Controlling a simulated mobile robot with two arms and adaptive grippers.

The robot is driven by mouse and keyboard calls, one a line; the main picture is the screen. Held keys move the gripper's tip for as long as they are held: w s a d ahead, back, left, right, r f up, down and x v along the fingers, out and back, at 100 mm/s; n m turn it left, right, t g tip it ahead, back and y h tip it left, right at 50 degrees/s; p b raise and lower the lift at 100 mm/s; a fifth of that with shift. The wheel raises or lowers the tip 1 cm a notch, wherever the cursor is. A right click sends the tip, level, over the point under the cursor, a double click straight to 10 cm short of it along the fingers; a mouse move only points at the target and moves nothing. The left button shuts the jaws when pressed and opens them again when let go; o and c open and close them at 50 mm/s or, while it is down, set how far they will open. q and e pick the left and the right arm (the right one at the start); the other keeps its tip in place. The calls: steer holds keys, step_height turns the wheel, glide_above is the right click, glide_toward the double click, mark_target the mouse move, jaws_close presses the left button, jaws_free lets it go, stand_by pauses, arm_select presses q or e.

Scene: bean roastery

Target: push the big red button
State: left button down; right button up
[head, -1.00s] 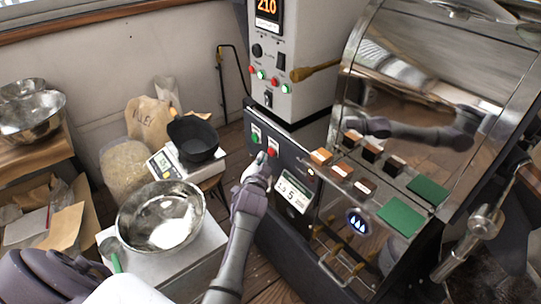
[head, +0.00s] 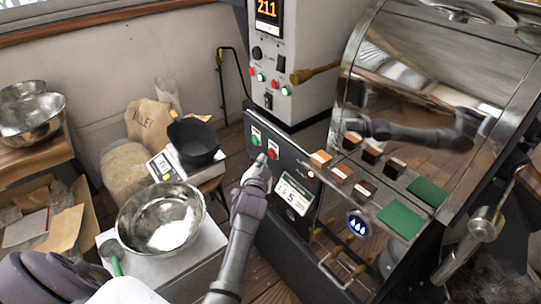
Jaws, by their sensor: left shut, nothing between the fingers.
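The red button (head: 273,154) is on the dark front panel (head: 291,164) of the roaster, to the right of a green button (head: 256,137). Other small red and green buttons sit on the white control box above, so the red one on the dark panel looks the largest. My left gripper (head: 261,160) is shut and empty. Its fingertips are just below and left of the red button; I cannot tell whether they touch it. The right gripper is not in view.
A steel bowl (head: 162,219) and a scale with a black pan (head: 193,141) stand to the left. Several wooden sample blocks and green pads (head: 399,219) lie on the roaster's ledge.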

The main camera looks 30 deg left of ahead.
arm_select(q)
steer(key=shift+w, duration=0.1)
stand_by(0.3)
steer(key=shift+w+d, duration=0.15)
steer(key=shift+w, duration=0.15)
steer(key=shift+w+d+b, duration=0.15)
steer(key=shift+w+b, duration=0.2)
steer(key=shift+b, duration=0.05)
stand_by(0.6)
stand_by(0.4)
steer(key=shift+s+a+p, duration=0.3)
steer(key=shift+s+p, duration=0.35)
steer(key=shift+s, duration=0.1)
steer(key=shift+s, duration=0.1)
